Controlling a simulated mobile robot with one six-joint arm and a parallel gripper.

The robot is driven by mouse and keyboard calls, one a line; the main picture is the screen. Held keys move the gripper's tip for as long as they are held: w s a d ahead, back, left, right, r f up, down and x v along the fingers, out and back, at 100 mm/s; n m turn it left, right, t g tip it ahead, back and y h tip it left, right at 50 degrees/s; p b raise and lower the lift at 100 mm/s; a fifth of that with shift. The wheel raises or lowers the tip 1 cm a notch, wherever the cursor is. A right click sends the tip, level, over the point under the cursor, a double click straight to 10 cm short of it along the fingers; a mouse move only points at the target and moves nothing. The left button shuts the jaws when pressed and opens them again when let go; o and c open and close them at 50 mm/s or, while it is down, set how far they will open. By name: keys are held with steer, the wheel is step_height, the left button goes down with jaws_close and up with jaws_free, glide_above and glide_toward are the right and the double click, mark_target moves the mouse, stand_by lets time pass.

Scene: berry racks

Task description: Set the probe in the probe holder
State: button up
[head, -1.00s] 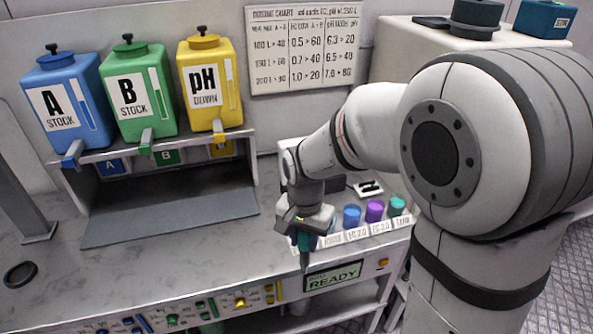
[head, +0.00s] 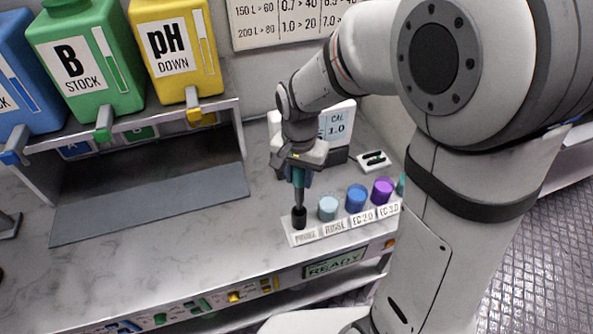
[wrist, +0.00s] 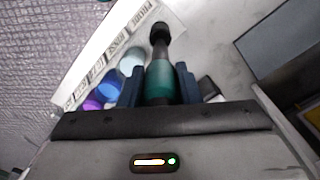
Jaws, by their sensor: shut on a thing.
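My gripper (head: 299,168) is shut on the probe, pointing down above the left end of the white labelled strip. The probe (head: 299,196) has a teal body and a thin dark shaft and hangs about upright. The probe holder (head: 299,219) is a small black cup behind the PROBE label. The shaft's lower end meets the cup; I cannot tell how deep it sits inside. In the wrist view the teal probe (wrist: 159,80) is between the blue fingers, its shaft lined up with the black holder (wrist: 160,33).
Light blue (head: 328,208), blue (head: 356,198) and purple (head: 383,190) cups stand in a row right of the holder. A display reading CAL 1.0 (head: 337,122) stands behind my gripper. The stock bottle shelf (head: 130,118) is at left. The counter (head: 180,235) between is clear.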

mark_target(299, 203)
steer(key=shift+f+b, duration=2.45)
steer(key=shift+f, duration=1)
steer(key=shift+s+f, duration=0.1)
steer(key=shift+f, duration=0.15)
steer(key=o, duration=1.1)
step_height(299, 203, up, 8)
steer(key=shift+f+b, duration=0.1)
steer(key=shift+b, duration=0.35)
